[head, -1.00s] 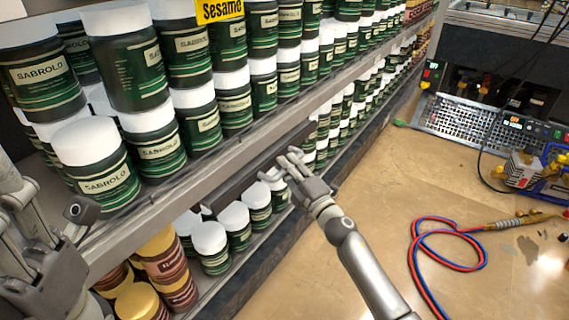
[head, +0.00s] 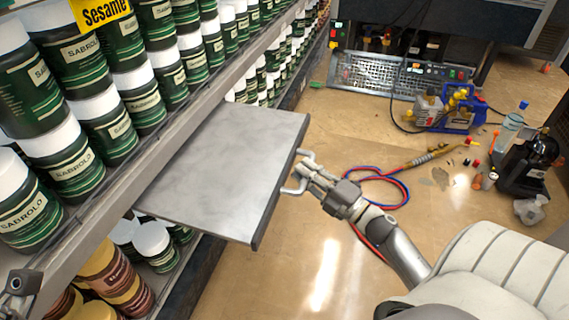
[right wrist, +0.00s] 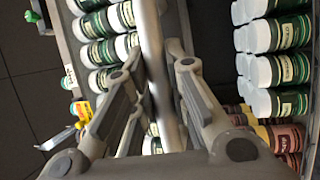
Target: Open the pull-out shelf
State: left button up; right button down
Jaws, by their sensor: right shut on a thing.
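The pull-out shelf (head: 220,165) is a flat grey metal board. It sticks well out from the rack over the aisle, between the upper jars and the lower row. A pale bar handle (head: 284,190) is on its dark front edge. My right gripper (head: 306,176) is shut on this handle, at the shelf's right side. In the right wrist view a pale bar (right wrist: 154,60) runs between the fingers of my right gripper (right wrist: 160,75).
Green jars (head: 60,150) with white lids fill the rack (head: 100,215). Brown jars (head: 110,270) stand below. Red and blue hoses (head: 385,185), a yellow and blue pump (head: 450,108) and a black machine (head: 525,165) are on the floor.

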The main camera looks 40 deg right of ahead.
jog(key=shift+s+d, duration=0.4)
jog(key=shift+s, duration=0.15)
jog(key=c, duration=1.4)
grip_release()
jog(key=v, duration=1.2)
